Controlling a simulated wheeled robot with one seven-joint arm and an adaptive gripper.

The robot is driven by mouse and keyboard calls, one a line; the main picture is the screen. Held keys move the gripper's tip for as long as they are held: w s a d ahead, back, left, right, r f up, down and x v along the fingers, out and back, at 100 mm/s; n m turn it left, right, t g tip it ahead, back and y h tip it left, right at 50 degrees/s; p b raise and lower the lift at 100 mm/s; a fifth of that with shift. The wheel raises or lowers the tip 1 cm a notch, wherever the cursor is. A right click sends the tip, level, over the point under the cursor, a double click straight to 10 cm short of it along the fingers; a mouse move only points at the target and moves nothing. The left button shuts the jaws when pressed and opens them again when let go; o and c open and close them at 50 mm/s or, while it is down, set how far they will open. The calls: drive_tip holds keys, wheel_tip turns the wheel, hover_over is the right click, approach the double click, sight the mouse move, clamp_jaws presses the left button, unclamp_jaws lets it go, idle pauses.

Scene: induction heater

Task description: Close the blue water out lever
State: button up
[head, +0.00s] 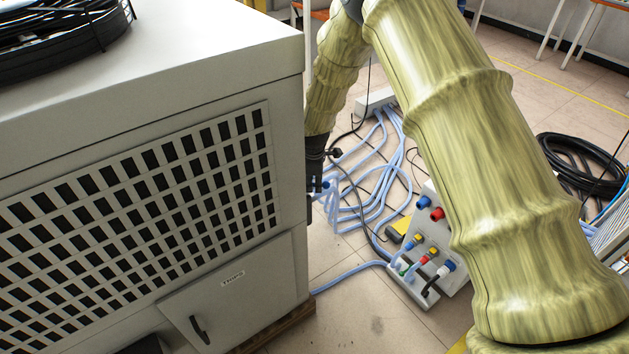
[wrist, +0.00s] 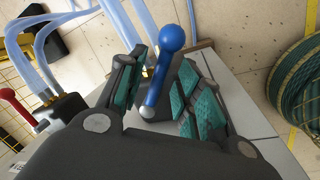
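The blue water out lever (wrist: 160,75), a rod with a round ball knob, shows in the wrist view. Its rod lies between the two fingers of my gripper (wrist: 160,93), and the knob sticks out past the fingertips. The fingers, with green pads, are apart, and a narrow gap shows beside the rod; I cannot tell whether either pad touches it. In the head view my gripper (head: 315,185) is at the right side of the grey cabinet, partly hidden by its edge. A small blue spot shows beside it, too small to make out.
A red lever (wrist: 14,105) is at the left of the wrist view, near pale blue hoses (wrist: 60,42). In the head view the grey cabinet (head: 165,120) fills the left. A connector box (head: 425,255) with coloured fittings stands on the floor. A coiled black hose (head: 575,160) lies at right.

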drive_tip(key=shift+r, duration=0.1)
wheel_tip(320, 180, up, 7)
drive_tip(key=s, duration=0.1)
drive_tip(key=shift+s, duration=0.2)
idle(0.4)
